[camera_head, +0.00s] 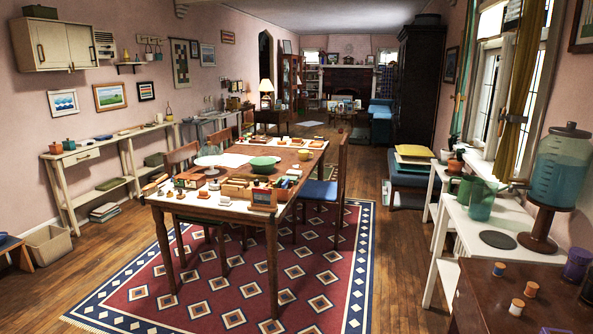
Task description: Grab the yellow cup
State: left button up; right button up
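A small yellow, rounded thing (304,155) stands on the far right part of the long wooden table (290,150), behind the green bowl (263,165). It may be the yellow cup, but it is too small to tell for sure. No gripper and no part of my arms shows in the view.
A white cake stand (222,162) and many small items crowd the near half of the table. Chairs with blue seats (319,189) stand along it. A patterned rug (237,285) lies below. At right are a white side table (467,230) and a glass drink dispenser (560,165). Bare floor (400,250) lies between.

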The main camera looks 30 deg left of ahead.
aim_at(303, 154)
jog(key=i+j+u, duration=0.15)
jog(key=i+j, duration=0.15)
jog(key=i+j+u, duration=0.2)
jog(key=i, duration=0.3)
jog(key=i+j+u, duration=0.15)
jog(key=i, duration=0.25)
jog(key=i+z, duration=0.1)
jog(key=i, duration=0.55)
jog(key=i+j, duration=0.15)
jog(key=i, duration=0.45)
jog(key=i+z, duration=0.15)
jog(key=i, duration=0.5)
jog(key=i+l+u, duration=0.15)
jog(key=i, duration=0.3)
jog(key=i+l+u, duration=0.2)
jog(key=i, duration=0.2)
jog(key=i+l+u, duration=0.15)
jog(key=i, duration=0.3)
jog(key=i+l+u, duration=0.2)
jog(key=i, duration=0.2)
